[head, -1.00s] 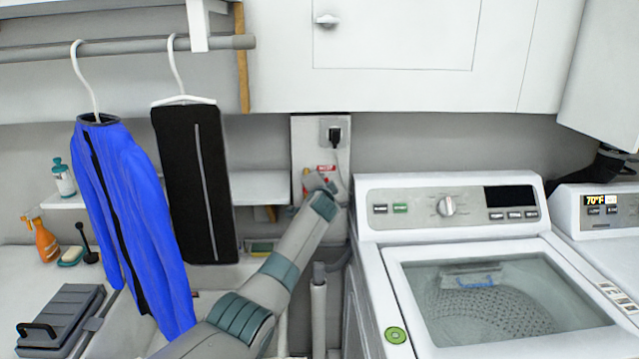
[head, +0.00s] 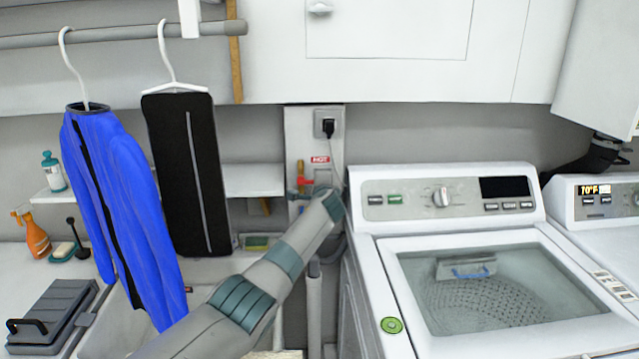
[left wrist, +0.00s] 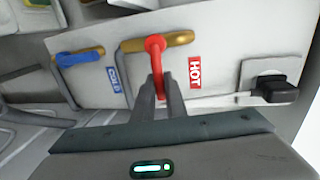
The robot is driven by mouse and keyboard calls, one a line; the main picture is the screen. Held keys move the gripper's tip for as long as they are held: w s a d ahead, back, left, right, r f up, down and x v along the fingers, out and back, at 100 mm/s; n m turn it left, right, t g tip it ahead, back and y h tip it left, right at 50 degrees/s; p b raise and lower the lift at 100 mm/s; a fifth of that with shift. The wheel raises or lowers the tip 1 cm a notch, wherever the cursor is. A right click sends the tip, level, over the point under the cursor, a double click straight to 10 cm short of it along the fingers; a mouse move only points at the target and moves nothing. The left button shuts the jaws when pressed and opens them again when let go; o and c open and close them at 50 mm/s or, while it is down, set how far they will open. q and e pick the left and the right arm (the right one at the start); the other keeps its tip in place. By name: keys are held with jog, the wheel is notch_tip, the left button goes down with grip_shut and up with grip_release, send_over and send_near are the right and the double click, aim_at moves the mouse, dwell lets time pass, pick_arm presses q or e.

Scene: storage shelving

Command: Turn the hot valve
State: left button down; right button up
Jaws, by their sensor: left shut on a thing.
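The hot valve has a red handle (left wrist: 156,50) on a brass pipe (left wrist: 182,38), beside a red HOT label (left wrist: 195,73) in the left wrist view. My left gripper (left wrist: 160,88) is shut on the red handle, with one finger on each side of its near end. In the head view the red handle (head: 301,180) shows below the HOT label (head: 320,160). My left arm reaches up from the bottom there and hides part of the valve panel (head: 296,135). My right gripper is not in view.
A blue cold-valve handle (left wrist: 80,58) sits close by on the same panel. A black plug and outlet (left wrist: 272,88) are on the other side. The washer (head: 355,235) stands right of my arm. A blue jacket (head: 115,190) and black trousers (head: 185,170) hang left.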

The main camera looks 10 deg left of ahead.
pick_arm(q)
jog(key=c, duration=1.8)
grip_release()
jog(key=shift+s+d, duration=0.15)
jog(key=shift+s, duration=0.05)
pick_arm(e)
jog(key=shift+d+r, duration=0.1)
